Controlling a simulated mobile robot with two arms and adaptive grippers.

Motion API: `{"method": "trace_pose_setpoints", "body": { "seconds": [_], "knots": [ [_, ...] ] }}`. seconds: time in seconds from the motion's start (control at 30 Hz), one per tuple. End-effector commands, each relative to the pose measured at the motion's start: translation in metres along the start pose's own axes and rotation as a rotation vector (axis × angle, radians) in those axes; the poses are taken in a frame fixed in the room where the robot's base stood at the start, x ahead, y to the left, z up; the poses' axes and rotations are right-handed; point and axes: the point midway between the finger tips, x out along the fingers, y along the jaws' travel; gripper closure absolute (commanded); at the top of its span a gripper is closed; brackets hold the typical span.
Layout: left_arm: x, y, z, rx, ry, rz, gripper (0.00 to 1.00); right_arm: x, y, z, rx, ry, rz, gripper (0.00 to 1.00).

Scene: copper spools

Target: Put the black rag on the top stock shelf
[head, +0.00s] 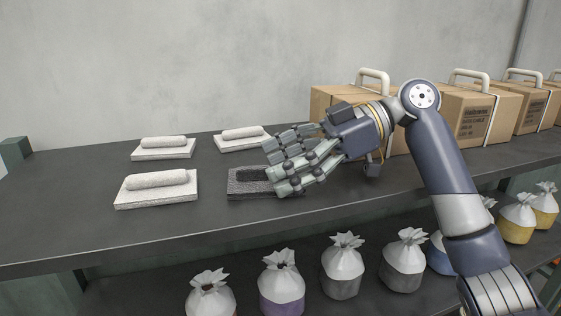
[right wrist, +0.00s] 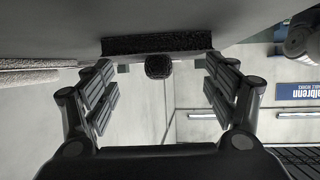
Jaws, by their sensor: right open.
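The black rag (head: 243,188) lies on the dark top shelf (head: 75,215), a flat folded piece with a rolled part on it. My right gripper (head: 274,168) reaches in from the right and covers the rag's right part in the head view. In the right wrist view, which is upside down, the rag (right wrist: 150,44) and its rolled end (right wrist: 158,66) show between the spread fingers of the right gripper (right wrist: 165,82). The right gripper is open with nothing held. Whether a finger touches the rag I cannot tell. My left gripper is not in view.
Several white rags, one at the front left (head: 155,199), lie left of and behind the black rag. Cardboard boxes with handles (head: 470,112) stand on the right of the shelf. Several tied bags (head: 342,268) stand on the lower shelf.

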Motion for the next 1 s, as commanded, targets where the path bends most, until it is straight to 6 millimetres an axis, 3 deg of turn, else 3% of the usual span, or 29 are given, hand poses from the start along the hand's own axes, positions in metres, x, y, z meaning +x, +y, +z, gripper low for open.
{"method": "trace_pose_setpoints", "body": {
  "seconds": [0.17,0.6,1.0],
  "knots": [
    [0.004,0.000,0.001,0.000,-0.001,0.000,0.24,-0.006,0.000,-0.001,-0.001,0.001,0.002,0.22],
    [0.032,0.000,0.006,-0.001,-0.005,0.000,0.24,-0.070,0.000,-0.001,0.000,0.000,0.002,0.22],
    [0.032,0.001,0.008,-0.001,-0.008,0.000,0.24,-0.076,0.000,-0.002,-0.001,0.000,0.000,0.22]
  ]
}}
